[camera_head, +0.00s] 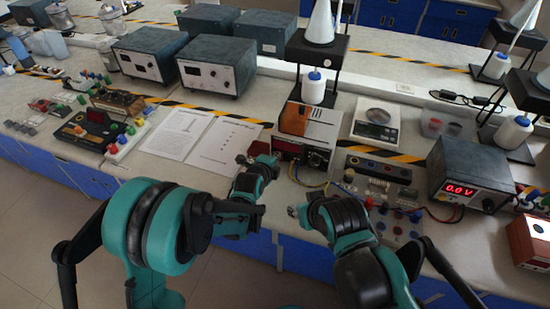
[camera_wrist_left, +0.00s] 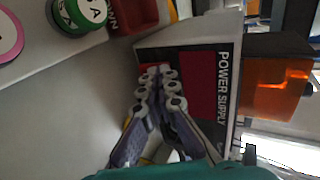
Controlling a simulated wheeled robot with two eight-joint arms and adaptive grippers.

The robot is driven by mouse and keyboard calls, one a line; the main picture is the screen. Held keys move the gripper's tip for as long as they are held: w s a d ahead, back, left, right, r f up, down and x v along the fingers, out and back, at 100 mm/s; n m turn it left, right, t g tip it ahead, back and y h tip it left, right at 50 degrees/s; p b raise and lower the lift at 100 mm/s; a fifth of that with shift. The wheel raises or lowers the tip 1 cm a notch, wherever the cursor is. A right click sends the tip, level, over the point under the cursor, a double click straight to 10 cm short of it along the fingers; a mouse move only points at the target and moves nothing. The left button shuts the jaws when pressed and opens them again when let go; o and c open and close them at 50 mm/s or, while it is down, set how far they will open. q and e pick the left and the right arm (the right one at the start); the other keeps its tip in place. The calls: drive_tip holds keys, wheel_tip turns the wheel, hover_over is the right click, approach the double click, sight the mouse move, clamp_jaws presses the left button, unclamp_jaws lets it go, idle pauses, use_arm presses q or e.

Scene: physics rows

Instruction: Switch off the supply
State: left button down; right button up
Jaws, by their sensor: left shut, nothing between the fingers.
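The power supply (camera_head: 318,157) is a box with a dark front panel and an orange top part, near the middle of the bench. In the left wrist view its panel (camera_wrist_left: 222,120) reads "POWER SUPPLY" and has a dark red window. My left gripper (camera_head: 258,160) is shut and empty at the left front of this box. In the left wrist view its fingertips (camera_wrist_left: 160,88) overlap the panel; I cannot tell whether they touch it. No switch can be made out clearly. My right gripper (camera_head: 294,210) is over the bench's front edge, and its fingers are unclear.
A grey meter box (camera_head: 462,165) showing 0.0 V stands at the right. A circuit board (camera_head: 378,185) with wires lies between it and the power supply. White sheets (camera_head: 225,142) lie left of my left gripper. A scale (camera_head: 376,122) stands behind the board.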

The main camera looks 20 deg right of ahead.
drive_tip(key=shift+f, duration=0.1)
use_arm(q)
drive_tip(key=shift+r+p, duration=0.5)
drive_tip(key=shift+r, duration=0.25)
use_arm(e)
drive_tip(key=shift+r, duration=0.45)
use_arm(q)
drive_tip(key=shift+s, duration=0.1)
